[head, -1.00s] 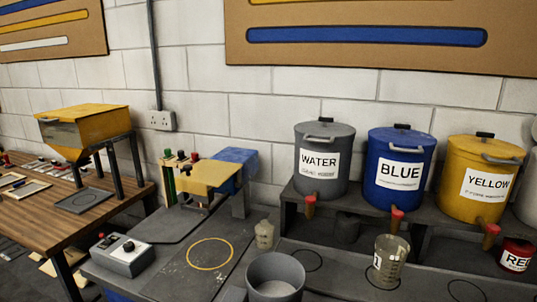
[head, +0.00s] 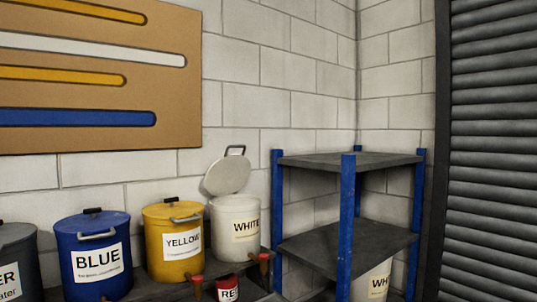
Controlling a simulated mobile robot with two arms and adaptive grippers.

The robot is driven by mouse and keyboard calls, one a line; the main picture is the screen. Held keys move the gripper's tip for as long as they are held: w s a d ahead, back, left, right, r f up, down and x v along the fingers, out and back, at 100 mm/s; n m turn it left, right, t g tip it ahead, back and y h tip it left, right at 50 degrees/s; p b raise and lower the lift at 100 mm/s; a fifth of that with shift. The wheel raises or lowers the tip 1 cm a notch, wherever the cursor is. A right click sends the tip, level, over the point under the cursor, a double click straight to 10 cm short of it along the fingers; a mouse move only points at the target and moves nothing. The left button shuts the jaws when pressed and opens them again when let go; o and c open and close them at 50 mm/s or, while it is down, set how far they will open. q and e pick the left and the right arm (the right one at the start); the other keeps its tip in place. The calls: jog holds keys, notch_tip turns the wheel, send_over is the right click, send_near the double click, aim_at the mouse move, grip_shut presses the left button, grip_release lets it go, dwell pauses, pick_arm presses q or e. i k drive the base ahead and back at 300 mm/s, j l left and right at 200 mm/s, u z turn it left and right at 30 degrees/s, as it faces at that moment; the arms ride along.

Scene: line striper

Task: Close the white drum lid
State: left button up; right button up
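The white drum (head: 236,224) stands at the right end of the row of drums, labelled WHITE. Its round white lid (head: 228,174) is open, tilted up at the drum's back left, with a dark handle on its upper edge. The inside of the drum is not visible from here. Neither of my grippers shows in the head view.
The closed yellow drum (head: 173,242) stands just left of the white drum, and the closed blue drum (head: 92,253) further left. A blue-posted shelf rack (head: 347,160) stands close on the right, with another white container (head: 372,282) below.

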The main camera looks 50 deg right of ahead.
aim_at(226, 176)
jog(key=z, duration=1.4)
